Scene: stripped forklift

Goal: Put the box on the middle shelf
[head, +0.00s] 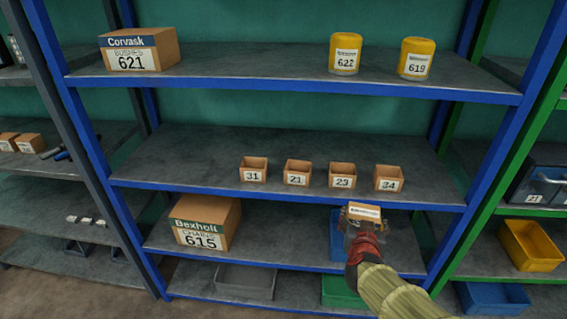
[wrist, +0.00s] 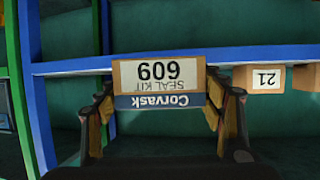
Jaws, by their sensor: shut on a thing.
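The box is a small brown carton (head: 363,211) with a white and blue label. In the wrist view the box (wrist: 160,80) shows upside down and reads Corvask, Seal Kit, 609. My gripper (head: 361,222) is shut on it, with a finger on either side. The middle shelf (head: 215,157) is a grey board with a blue front edge in the blue rack. The box is held in front of the rack, near the height of that edge and below the small bins 23 and 34. In the wrist view the blue edge (wrist: 235,56) runs behind the box.
Small bins 31 (head: 253,170), 21 (head: 297,173), 23 (head: 342,176) and 34 (head: 388,179) line the middle shelf's front. Its left part and back are clear. Carton 621 (head: 153,49) and two yellow canisters stand above; carton 615 (head: 205,222) stands below. A blue post (head: 500,140) is at right.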

